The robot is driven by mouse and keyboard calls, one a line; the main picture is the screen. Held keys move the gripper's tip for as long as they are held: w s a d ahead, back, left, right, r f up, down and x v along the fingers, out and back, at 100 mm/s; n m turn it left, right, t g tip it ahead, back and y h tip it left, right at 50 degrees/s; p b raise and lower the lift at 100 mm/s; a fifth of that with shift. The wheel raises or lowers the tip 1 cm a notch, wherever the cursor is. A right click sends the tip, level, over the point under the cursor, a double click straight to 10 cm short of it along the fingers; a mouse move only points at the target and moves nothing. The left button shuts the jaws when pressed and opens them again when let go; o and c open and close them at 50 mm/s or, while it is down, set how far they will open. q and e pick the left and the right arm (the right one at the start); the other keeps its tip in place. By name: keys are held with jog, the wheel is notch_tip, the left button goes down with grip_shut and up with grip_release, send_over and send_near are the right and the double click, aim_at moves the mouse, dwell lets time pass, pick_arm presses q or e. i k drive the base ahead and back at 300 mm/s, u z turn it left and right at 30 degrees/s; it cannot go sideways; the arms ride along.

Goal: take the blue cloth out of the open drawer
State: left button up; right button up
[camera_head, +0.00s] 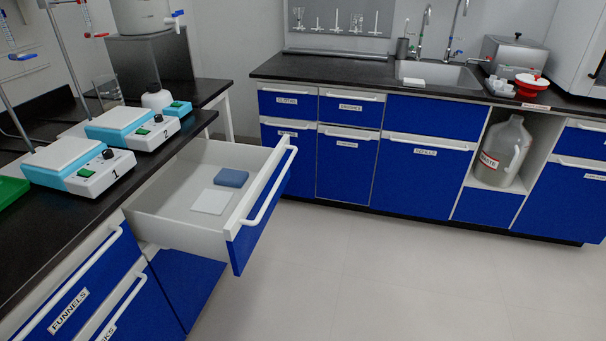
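The open drawer (183,230) is pulled out from under the left bench and has a blue front with a white handle. The blue cloth (231,177) lies folded flat inside it, toward the back right corner near the drawer front. A white cloth (211,201) lies flat beside it, nearer to me. Neither of my grippers shows in the head view.
Two blue-and-white hotplates (80,167) stand on the black left bench (30,235). The floor (340,275) right of the drawer is clear. A sink counter (330,68) with blue cabinets runs along the back, with a waste jug (503,150) in an open bay.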

aim_at(226, 177)
jog(key=z, duration=1.1)
jog(key=i, duration=1.5)
jog(key=u, duration=2.7)
